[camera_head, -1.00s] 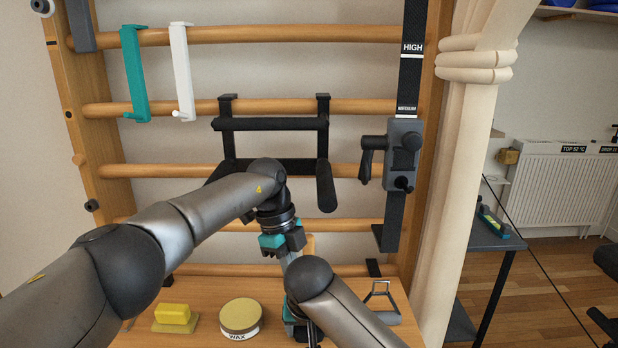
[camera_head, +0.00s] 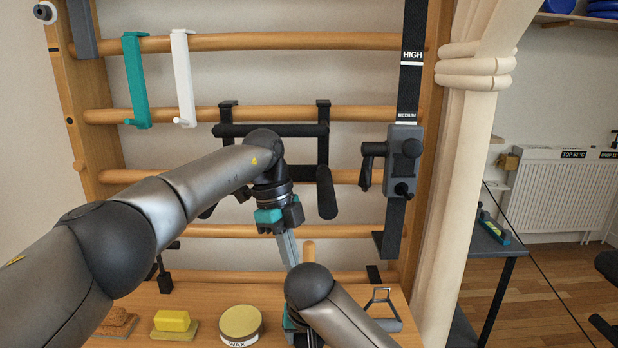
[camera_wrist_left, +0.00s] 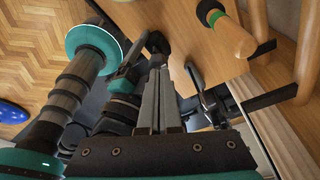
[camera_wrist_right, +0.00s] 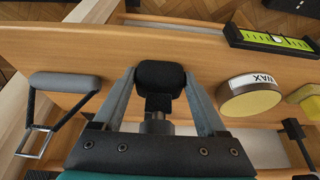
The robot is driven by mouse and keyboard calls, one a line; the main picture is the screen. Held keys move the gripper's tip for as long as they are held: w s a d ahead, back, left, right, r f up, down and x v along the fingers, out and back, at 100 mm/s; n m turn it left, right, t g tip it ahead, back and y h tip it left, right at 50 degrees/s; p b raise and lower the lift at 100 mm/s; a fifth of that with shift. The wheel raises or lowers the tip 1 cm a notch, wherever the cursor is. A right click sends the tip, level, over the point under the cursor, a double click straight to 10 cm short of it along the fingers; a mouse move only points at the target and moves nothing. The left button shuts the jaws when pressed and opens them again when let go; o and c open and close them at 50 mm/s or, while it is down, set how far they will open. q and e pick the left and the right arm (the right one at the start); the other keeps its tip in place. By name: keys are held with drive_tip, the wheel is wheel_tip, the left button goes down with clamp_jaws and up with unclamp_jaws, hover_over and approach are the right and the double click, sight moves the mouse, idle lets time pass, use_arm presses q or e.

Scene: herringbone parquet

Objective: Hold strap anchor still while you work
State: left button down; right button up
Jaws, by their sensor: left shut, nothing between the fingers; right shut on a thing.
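A black strap (camera_head: 411,75) marked HIGH and MEDIUM hangs down the right of the wall bars. A grey block with black knobs (camera_head: 404,158) sits on it. I cannot tell which part is the strap anchor. My left gripper (camera_head: 290,252) is shut and empty in front of the lower bars, left of the strap. Its closed fingers also show in the left wrist view (camera_wrist_left: 160,92). My right gripper (camera_wrist_right: 159,85) is shut on a black block (camera_wrist_right: 160,74) on a short stem, above the wooden board. In the head view my arm mostly hides it.
On the board (camera_head: 205,300) lie a brown block (camera_head: 117,321), a yellow block (camera_head: 172,320), a WAX tin (camera_head: 241,322) and a grey-framed handle (camera_head: 383,310). A padded black frame (camera_head: 270,130) hangs behind my left arm. A curtain (camera_head: 465,170) hangs at right.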

drive_tip(key=o, duration=1.5)
drive_tip(key=shift+v, duration=5.95)
